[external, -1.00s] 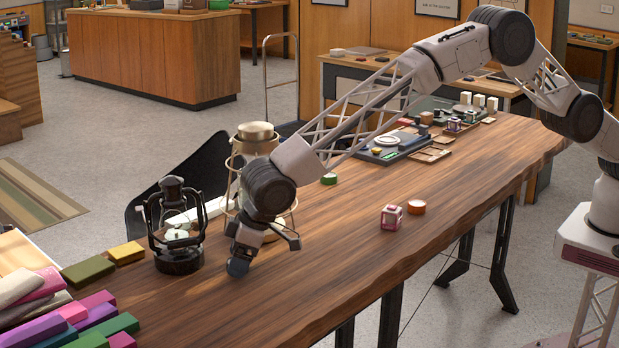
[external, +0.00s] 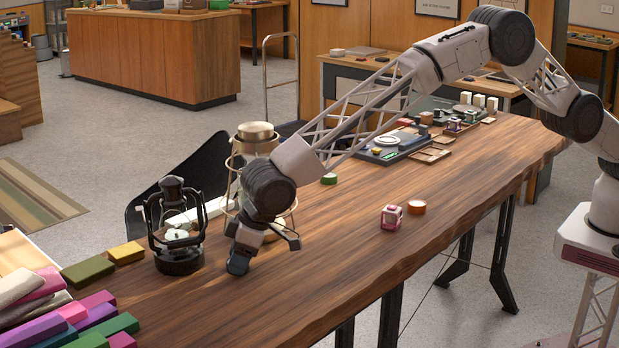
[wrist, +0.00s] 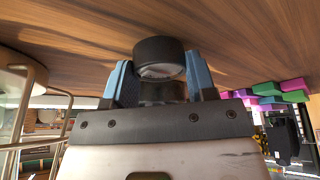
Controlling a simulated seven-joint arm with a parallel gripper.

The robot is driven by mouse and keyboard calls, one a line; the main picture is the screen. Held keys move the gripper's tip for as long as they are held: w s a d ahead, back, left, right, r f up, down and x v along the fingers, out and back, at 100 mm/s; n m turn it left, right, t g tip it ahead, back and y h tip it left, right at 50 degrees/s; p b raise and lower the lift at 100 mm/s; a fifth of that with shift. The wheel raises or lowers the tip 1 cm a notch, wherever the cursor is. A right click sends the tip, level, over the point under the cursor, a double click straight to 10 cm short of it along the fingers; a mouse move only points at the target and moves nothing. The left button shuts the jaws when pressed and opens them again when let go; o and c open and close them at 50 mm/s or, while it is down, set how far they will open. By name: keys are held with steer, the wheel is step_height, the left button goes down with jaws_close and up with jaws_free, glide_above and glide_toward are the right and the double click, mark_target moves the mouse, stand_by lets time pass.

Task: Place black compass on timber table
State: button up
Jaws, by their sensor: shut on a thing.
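The black compass (wrist: 159,50) is a short dark cylinder with a pale, glassy face. In the wrist view it sits between the blue-grey fingers of my gripper (wrist: 160,74), which is shut on it. In the external view my gripper (external: 262,256) points down over the near left part of the timber table (external: 345,245), beside the black lantern. The compass is low, close to the wood; I cannot tell if it touches. In the external view I cannot clearly separate it from the dark fingers.
A black lantern (external: 177,235) stands just left of my gripper, and a brass-topped glass lantern (external: 257,142) close behind it. Coloured fabric stacks (external: 75,325) fill the left end. A pink cube (external: 391,217) and orange tin (external: 416,207) lie right. The wood between is clear.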

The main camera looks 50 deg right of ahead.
steer(key=shift+r, duration=0.15)
steer(key=shift+r, duration=1.45)
steer(key=shift+s+d+r, duration=0.1)
steer(key=shift+r, duration=0.15)
steer(key=shift+s+d+r, duration=0.2)
steer(key=shift+s+d, duration=1.1)
steer(key=shift+d, duration=0.95)
steer(key=shift+s+d+r, duration=0.25)
steer(key=shift+s+d, duration=1.1)
steer(key=shift+d, duration=0.95)
steer(key=shift+s+d+r, duration=0.2)
steer(key=shift+s+d, duration=1.1)
steer(key=shift+d, duration=0.95)
